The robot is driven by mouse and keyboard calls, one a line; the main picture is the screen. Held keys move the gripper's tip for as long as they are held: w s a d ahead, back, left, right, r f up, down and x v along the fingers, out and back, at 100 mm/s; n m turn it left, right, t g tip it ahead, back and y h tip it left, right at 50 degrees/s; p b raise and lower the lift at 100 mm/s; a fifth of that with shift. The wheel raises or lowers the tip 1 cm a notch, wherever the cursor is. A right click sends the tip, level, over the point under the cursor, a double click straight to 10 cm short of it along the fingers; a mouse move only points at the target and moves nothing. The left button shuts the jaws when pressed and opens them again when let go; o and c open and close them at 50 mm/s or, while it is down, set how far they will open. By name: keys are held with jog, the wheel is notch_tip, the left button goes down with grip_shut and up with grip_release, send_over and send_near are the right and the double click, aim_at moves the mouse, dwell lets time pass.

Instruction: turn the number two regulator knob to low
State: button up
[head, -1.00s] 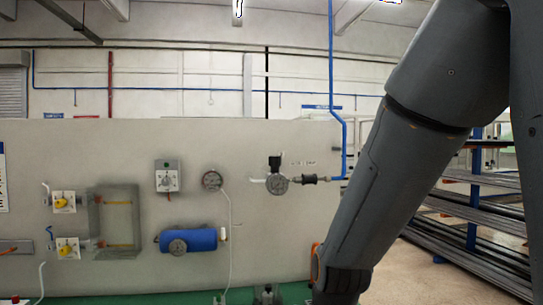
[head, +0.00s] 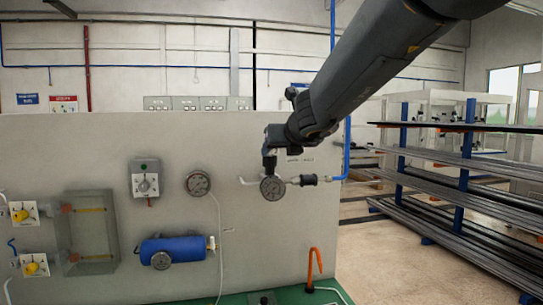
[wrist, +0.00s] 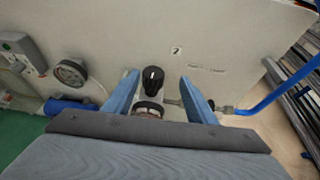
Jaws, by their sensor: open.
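The black regulator knob (wrist: 153,79) stands between the two blue fingers of my gripper (wrist: 160,77) in the wrist view, nearer the left finger. The fingers are apart, with a gap on both sides of the knob. A pale pointer mark shows on its top. A small "2" label (wrist: 177,50) is on the panel beside it. In the head view the regulator's round gauge (head: 272,188) shows below the end of my arm, which covers part of the knob. The low mark cannot be made out.
The grey panel (head: 110,150) also carries a round gauge (head: 198,183), a blue cylinder (head: 190,246), a white dial box (head: 145,181) and yellow-knobbed valves (head: 22,215) at left. A blue pipe (wrist: 278,94) runs off right. Racks of bars (head: 460,195) stand at right.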

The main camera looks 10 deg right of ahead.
aim_at(270, 156)
jog(key=x, duration=0.2)
jog(key=a+b+x, duration=0.1)
jog(key=x, duration=0.2)
jog(key=shift+w+a+f, duration=0.1)
jog(key=shift+a+f, duration=0.05)
jog(key=shift+f, duration=0.05)
jog(key=shift+w+f+b, duration=0.15)
jog(key=shift+w+b, duration=0.15)
jog(key=shift+w, duration=0.2)
jog(key=c, duration=1)
jog(key=shift+n+y, duration=0.4)
jog(key=shift+y, duration=0.1)
jog(key=shift+c, duration=0.2)
jog(key=shift+n+y+p, duration=0.3)
jog(key=shift+n+y, duration=0.2)
jog(key=shift+y, duration=0.1)
